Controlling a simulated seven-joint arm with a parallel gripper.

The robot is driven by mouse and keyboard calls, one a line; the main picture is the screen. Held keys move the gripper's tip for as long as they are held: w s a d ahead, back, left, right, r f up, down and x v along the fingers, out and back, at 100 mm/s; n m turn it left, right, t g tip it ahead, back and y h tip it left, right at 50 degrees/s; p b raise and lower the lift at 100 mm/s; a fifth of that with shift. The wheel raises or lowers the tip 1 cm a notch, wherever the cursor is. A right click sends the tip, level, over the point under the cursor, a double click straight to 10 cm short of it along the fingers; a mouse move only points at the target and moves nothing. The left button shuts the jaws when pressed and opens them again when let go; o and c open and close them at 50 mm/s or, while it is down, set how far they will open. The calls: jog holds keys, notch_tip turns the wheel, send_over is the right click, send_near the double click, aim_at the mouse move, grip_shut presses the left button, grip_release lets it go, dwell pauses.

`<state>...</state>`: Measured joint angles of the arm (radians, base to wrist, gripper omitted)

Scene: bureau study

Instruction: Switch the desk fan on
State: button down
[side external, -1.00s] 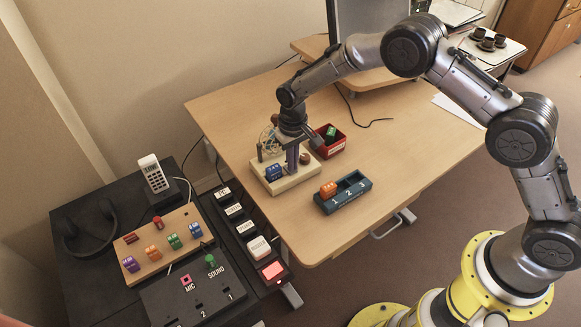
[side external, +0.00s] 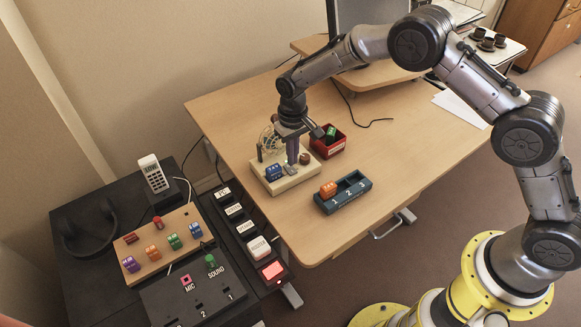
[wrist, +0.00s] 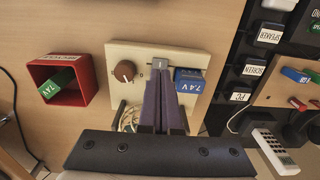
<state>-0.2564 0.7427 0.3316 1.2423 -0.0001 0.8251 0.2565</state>
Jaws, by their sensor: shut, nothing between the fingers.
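The desk fan (side external: 271,137) stands at the back of a cream base board (side external: 297,179); in the wrist view it is mostly hidden behind my gripper. On the board (wrist: 143,50) sit a blue 7.4 V block (wrist: 190,80), a brown round knob (wrist: 125,70) and a small grey piece (wrist: 164,67) between them, perhaps a switch. My gripper (side external: 292,162) points down over the board, between block and knob. Its fingers (wrist: 162,78) are together and empty, with their tips close to the grey piece. I cannot tell whether they touch it.
A red box (side external: 328,146) holding a green 7.4 V block (wrist: 57,83) stands beside the board. A blue numbered holder (side external: 345,197) with an orange block (side external: 328,189) stands in front.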

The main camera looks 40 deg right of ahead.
jog(key=shift+r, duration=2)
notch_tip(320, 180, up, 9)
jog(key=t, duration=0.2)
send_over(293, 171)
jog(key=w+d, duration=0.2)
jog(key=s+d+r+t, duration=0.1)
jog(key=s+d+r, duration=0.1)
jog(key=s+r, duration=0.3)
jog(key=s+d+r+m+t, duration=0.1)
jog(key=s+d+r, duration=0.15)
jog(key=r, duration=0.45)
jog(key=s+d+r+t, duration=0.1)
jog(key=s+d+r, duration=0.1)
jog(key=s+r, duration=0.3)
jog(key=s+d+r+t, duration=0.1)
jog(key=s+d+r, duration=0.15)
jog(key=s, duration=0.35)
jog(key=s+d+r, duration=0.1)
jog(key=s+r, duration=0.2)
jog(key=s, duration=0.4)
jog(key=s+d+f+n, duration=0.1)
jog(key=s+f, duration=0.7)
jog(key=s, duration=0.3)
jog(key=shift+s+d+f, duration=0.2)
jog(key=shift+s+f, duration=0.15)
